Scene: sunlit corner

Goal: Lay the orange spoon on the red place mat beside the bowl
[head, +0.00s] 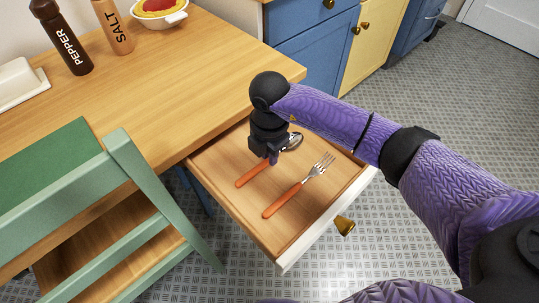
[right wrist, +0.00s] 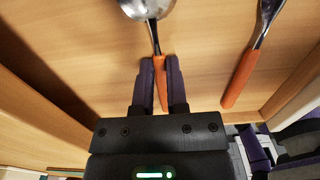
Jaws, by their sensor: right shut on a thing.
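The orange spoon (head: 250,175) lies in the open drawer, its orange handle toward the front left and its metal head toward the back right. My right gripper (head: 272,158) reaches down into the drawer over it. In the right wrist view the fingers (right wrist: 160,64) are shut on the spoon's orange handle (right wrist: 162,90), close to the metal neck. The spoon seems to be at the drawer floor; whether it is lifted at all I cannot tell. The red place mat is in neither view. My left gripper is not in view.
A fork (head: 288,197) with an orange handle lies beside the spoon. The drawer (head: 325,220) stands out from the wooden table (head: 190,75). A pepper mill (head: 62,38), a salt mill (head: 114,28) and a white dish (head: 172,19) stand on the table. A green chair (head: 150,190) is at left.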

